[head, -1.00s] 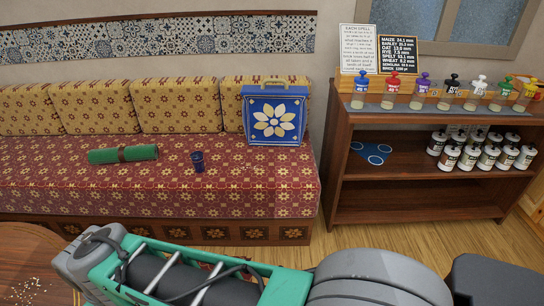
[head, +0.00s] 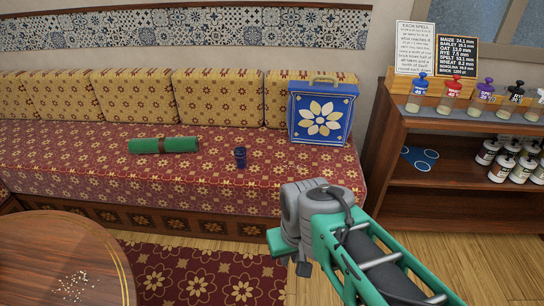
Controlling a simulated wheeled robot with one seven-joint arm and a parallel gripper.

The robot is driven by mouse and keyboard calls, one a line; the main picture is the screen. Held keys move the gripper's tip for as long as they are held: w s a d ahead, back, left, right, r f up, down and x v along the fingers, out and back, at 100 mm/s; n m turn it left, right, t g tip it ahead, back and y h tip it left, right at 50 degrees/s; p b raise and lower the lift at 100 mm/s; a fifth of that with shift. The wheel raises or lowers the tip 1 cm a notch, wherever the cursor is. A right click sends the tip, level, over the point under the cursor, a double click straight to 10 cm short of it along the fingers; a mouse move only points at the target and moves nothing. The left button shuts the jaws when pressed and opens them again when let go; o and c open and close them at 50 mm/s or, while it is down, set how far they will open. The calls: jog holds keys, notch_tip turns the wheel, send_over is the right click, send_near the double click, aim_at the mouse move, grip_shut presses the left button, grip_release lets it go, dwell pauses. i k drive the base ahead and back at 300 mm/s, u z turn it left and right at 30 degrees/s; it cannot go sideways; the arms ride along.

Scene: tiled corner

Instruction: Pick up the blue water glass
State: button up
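The blue water glass (head: 240,157) stands upright on the red patterned bench seat, near its front edge. It is small and dark blue, between a green roll and a blue box. My arm reaches in from the lower right, and its grey end with my gripper (head: 292,264) is in front of the bench, below and to the right of the glass, well apart from it. The gripper fingers are small and partly hidden by the arm, so I cannot see whether they are open or shut.
The green roll (head: 163,145) lies left of the glass. The blue box (head: 322,114) with a flower stands to its right. A round wooden table (head: 60,240) with scattered grains is at the lower left. A wooden shelf (head: 440,165) with bottles and jars stands at the right.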

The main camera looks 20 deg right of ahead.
aim_at(240, 152)
jog(key=z, duration=0.7)
jog(key=i, duration=1.55)
jog(key=u, duration=3.3)
